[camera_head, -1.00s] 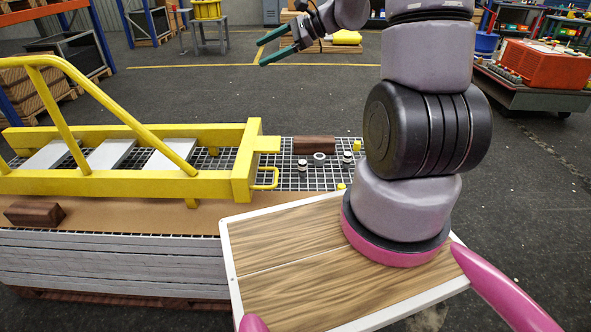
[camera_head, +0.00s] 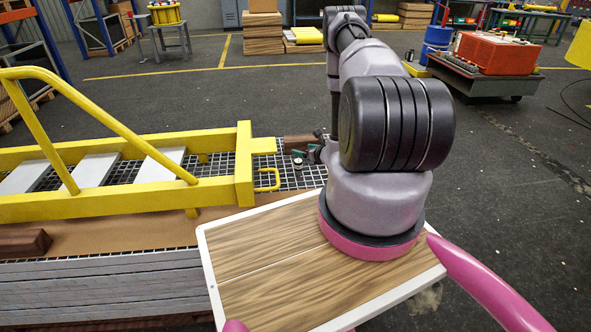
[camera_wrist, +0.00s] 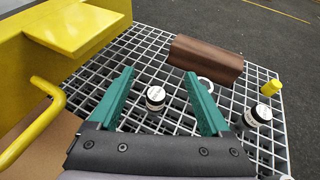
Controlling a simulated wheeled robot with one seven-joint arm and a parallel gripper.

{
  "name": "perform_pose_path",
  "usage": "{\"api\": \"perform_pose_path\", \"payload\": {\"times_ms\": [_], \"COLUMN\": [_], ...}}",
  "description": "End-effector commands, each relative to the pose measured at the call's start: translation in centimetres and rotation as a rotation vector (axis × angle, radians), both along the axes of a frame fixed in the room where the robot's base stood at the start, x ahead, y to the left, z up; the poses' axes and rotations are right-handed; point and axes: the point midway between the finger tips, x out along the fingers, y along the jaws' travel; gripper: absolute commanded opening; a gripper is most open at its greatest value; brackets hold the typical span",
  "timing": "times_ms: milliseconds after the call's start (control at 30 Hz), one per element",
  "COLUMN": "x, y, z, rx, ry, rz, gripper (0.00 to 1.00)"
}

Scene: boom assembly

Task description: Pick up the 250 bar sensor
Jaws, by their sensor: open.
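Two small round sensors with white labelled tops and dark bodies stand on a metal grating. In the wrist view one sensor (camera_wrist: 155,98) shows between the two teal fingers of my gripper (camera_wrist: 159,73). The other sensor (camera_wrist: 258,115) stands to the right, outside the right finger. The labels are too small to read, so I cannot tell which is the 250 bar one. My gripper is open and holds nothing. In the head view one sensor (camera_head: 298,163) shows by my gripper (camera_head: 316,146), which is partly hidden by my arm.
A brown block (camera_wrist: 206,58) lies beyond the fingers, with a white ring (camera_wrist: 207,84) by the right finger. A yellow piece (camera_wrist: 271,87) stands farther right. The yellow boom frame (camera_head: 243,165) and its handle (camera_head: 268,180) border the grating (camera_wrist: 150,50) on the left.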

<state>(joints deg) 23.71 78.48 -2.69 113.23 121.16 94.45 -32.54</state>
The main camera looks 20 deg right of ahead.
Motion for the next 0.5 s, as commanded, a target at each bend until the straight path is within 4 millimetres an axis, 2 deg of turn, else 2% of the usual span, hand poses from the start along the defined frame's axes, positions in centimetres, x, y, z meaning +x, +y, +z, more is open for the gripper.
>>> {"api": "perform_pose_path", "payload": {"times_ms": [400,500], "x": [-0.1,1.6], "y": [0.1,0.3], "z": [-8.2,-8.3], "rx": [0.001,-0.001], "ry": [0.003,-0.002], "rz": [0.001,0.004], "gripper": [0.82,0.82]}}
